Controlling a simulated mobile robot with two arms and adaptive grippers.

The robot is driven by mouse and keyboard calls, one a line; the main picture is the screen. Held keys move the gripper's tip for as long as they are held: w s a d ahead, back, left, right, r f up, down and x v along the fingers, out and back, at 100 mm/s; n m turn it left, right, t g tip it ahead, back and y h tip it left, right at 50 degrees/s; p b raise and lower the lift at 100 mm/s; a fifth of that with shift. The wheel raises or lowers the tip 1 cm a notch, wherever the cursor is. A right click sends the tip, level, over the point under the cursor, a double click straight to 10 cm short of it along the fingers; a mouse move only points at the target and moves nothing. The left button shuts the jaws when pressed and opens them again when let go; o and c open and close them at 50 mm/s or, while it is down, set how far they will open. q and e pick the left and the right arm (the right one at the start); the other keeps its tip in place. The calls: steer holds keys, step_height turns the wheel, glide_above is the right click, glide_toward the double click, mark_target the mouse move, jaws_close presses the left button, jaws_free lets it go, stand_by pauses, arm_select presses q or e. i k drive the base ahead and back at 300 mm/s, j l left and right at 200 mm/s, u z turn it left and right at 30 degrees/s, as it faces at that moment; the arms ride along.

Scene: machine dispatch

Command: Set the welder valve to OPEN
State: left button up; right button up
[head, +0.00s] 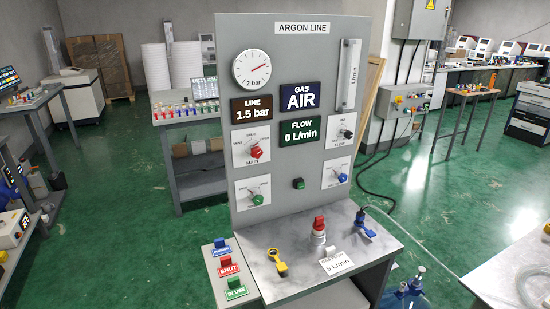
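A grey upright panel (300,50) headed ARGON LINE stands in the middle of the head view. Displays read LINE 1.5 bar (258,108), GAS AIR (305,93) and FLOW 0 L/min (300,132). Neither gripper is in view.
The shelf (300,278) below the panel bears a yellow tool (278,262), a red-topped fitting (319,231), a blue-and-black item (364,222) and a 9 L/min card (336,263). Left of it are blue, red SHUT (229,266) and green IN USE (236,288) tags. Green floor surrounds it.

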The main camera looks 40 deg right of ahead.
mark_target(343, 178)
steer(key=z, duration=1.6)
